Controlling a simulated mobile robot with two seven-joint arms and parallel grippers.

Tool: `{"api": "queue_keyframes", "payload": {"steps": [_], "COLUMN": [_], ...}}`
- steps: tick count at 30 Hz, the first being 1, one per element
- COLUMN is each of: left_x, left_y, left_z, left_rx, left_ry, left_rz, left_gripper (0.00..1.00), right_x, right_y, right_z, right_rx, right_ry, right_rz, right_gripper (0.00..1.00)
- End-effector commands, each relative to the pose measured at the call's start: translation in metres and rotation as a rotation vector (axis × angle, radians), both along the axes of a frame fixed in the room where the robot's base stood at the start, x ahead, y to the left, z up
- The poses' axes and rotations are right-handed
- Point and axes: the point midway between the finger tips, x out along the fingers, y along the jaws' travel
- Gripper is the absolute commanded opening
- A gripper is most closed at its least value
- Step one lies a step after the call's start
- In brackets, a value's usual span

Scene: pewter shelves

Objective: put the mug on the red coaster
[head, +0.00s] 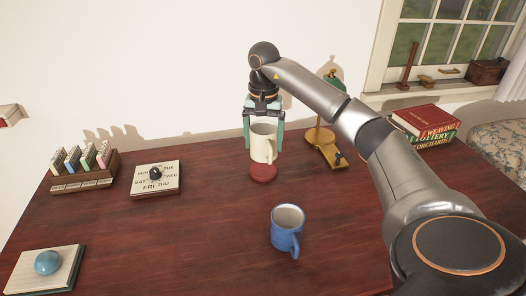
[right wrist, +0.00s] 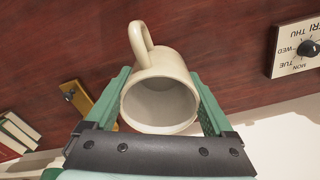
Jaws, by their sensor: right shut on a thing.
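A cream mug (head: 263,143) is upright between the fingers of my right gripper (head: 264,139). The right wrist view shows the mug (right wrist: 160,95) from above, empty, with its handle pointing away and the green fingers (right wrist: 160,110) closed on its two sides. The red coaster (head: 263,172) lies on the table directly below the mug in the head view. The mug seems to be just above the coaster; whether they touch I cannot tell. My left gripper is not in view.
A blue mug (head: 287,229) stands nearer on the dark wood table (head: 200,235). A wooden and brass stand (head: 325,148) is close on the right. A weekday dial (head: 155,180) and a small rack (head: 84,172) are on the left. Books (head: 424,122) are at the back right.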

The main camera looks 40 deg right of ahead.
Motion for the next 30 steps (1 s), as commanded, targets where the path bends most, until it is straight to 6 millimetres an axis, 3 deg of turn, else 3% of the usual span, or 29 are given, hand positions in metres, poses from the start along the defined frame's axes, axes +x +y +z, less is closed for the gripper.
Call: {"api": "queue_keyframes", "payload": {"steps": [1,6,17,23,30], "left_x": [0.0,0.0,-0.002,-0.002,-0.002], "left_y": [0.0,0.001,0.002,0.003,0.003], "left_z": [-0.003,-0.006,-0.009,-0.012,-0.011], "left_rx": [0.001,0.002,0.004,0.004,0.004], "left_ry": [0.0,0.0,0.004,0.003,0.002], "left_rz": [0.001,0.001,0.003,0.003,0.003], "left_gripper": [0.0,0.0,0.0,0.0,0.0], "right_x": [0.006,0.023,0.035,0.034,0.034], "right_y": [-0.005,-0.02,-0.031,-0.031,-0.031], "right_z": [-0.013,-0.039,-0.058,-0.087,-0.087], "right_rx": [0.003,0.002,0.001,0.001,0.0], "right_ry": [0.002,0.0,-0.001,0.001,-0.002], "right_rz": [-0.003,-0.002,0.0,0.0,0.0], "right_gripper": [0.1,0.1,0.1,0.1,0.1]}}
